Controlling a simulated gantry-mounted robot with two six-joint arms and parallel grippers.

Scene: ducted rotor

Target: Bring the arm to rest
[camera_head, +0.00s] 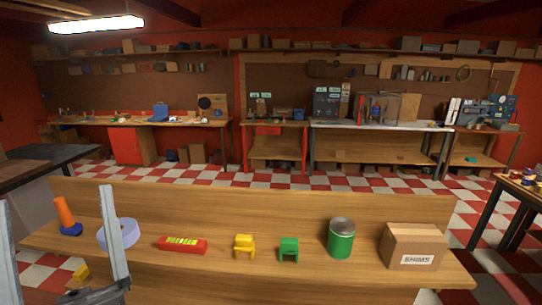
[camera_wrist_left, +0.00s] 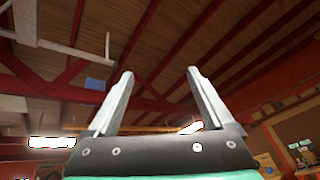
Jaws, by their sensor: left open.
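My left gripper (camera_head: 56,196) stands upright at the lower left of the head view, its two fingers wide apart with nothing between them. In the left wrist view the gripper (camera_wrist_left: 160,74) is also open and empty, its fingers pointing up towards the wooden ceiling. In the head view one finger covers part of a pale lavender ring (camera_head: 125,234) on the bench; I cannot tell whether they touch. My right gripper is not in view.
The wooden bench (camera_head: 310,273) holds an orange-handled tool (camera_head: 64,213) with a blue base, a red box (camera_head: 183,245), a yellow piece (camera_head: 244,246), a green piece (camera_head: 289,248), a green can (camera_head: 341,239) and a cardboard box (camera_head: 413,245). Workbenches line the far wall.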

